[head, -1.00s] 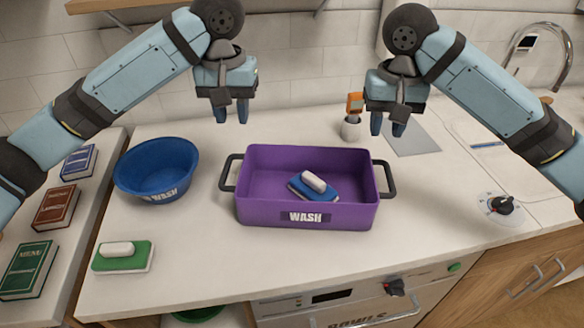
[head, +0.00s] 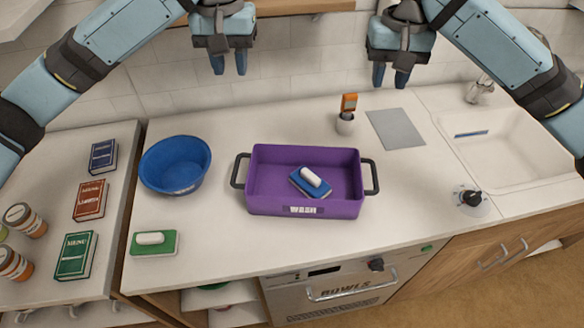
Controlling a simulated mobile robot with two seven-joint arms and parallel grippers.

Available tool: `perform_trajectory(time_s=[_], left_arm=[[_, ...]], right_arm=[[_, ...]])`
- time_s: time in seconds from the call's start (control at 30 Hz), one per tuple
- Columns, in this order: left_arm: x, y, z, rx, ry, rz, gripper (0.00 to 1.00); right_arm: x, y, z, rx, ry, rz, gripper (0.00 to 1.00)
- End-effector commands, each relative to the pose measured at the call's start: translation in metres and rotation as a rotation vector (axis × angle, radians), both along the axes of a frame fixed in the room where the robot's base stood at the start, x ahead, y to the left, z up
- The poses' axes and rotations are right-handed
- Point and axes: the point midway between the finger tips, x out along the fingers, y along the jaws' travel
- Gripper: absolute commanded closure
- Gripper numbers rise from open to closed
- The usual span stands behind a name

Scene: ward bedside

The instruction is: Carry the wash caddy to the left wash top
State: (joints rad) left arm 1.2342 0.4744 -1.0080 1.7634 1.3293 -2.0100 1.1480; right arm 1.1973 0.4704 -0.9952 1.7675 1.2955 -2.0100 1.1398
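The wash caddy (head: 272,207) is a purple open box with a WASH label and a dark handle at each end. It stands on the white worktop (head: 300,248). A blue sponge with a white bar (head: 311,182) lies inside it. My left gripper (head: 230,65) is above and behind the caddy's left side, with its two blue fingers a little apart and nothing between them. My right gripper (head: 391,76) is above and behind the caddy's right side, also with its fingers apart and empty. Neither gripper touches the caddy.
A blue WASH bowl (head: 175,165) and a green sponge (head: 154,242) stand left of the caddy. Books (head: 89,200) and jars (head: 15,263) are on the lower left surface. An orange-topped holder (head: 345,122), a grey board (head: 396,129) and a sink (head: 505,150) are right.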

Motion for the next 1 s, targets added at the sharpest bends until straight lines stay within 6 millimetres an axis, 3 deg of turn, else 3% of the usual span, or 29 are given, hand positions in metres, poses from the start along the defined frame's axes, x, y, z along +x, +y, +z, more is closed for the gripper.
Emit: perform_trajectory(time_s=[0.6,1.0], left_arm=[[0.0,0.0,0.001,0.0,0.0,0.0,0.69],[0.0,0.0,0.001,0.0,0.0,0.0,0.69]], right_arm=[[0.0,0.0,0.101,-0.001,-0.003,-0.001,0.69],[0.0,0.0,0.111,0.0,-0.001,-0.001,0.69]])
